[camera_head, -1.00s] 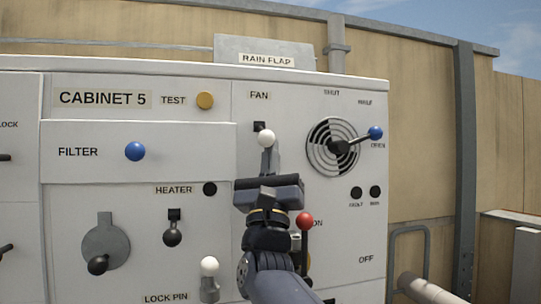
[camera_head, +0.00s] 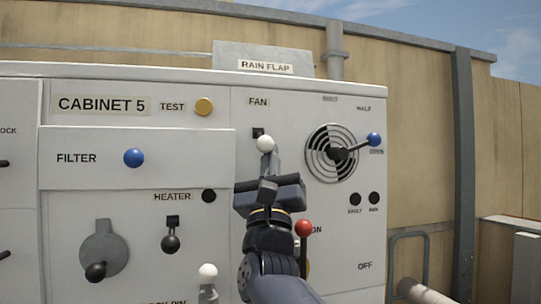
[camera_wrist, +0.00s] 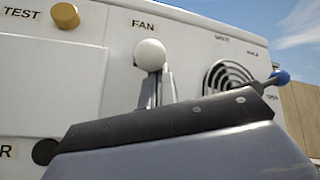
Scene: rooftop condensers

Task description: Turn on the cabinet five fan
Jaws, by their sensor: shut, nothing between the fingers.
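The FAN switch (camera_head: 265,144) has a white ball knob just below a small black slot under the FAN label (camera_head: 258,102) on cabinet 5 (camera_head: 210,240). The white knob (camera_wrist: 150,55) also shows in the wrist view, below the same label. My gripper (camera_head: 271,160) is shut and empty, just below the knob and in front of the panel. Its grey fingertips (camera_wrist: 157,82) reach up close under the knob in the wrist view. I cannot tell whether they touch it. The switch's stem is mostly hidden.
A blue-knobbed vent lever (camera_head: 374,139) is to the right and a red-knobbed lever (camera_head: 303,228) stands close beside my wrist. The FILTER drawer with a blue knob (camera_head: 134,158) is to the left. A RAIN FLAP plate (camera_head: 262,56) is on top.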

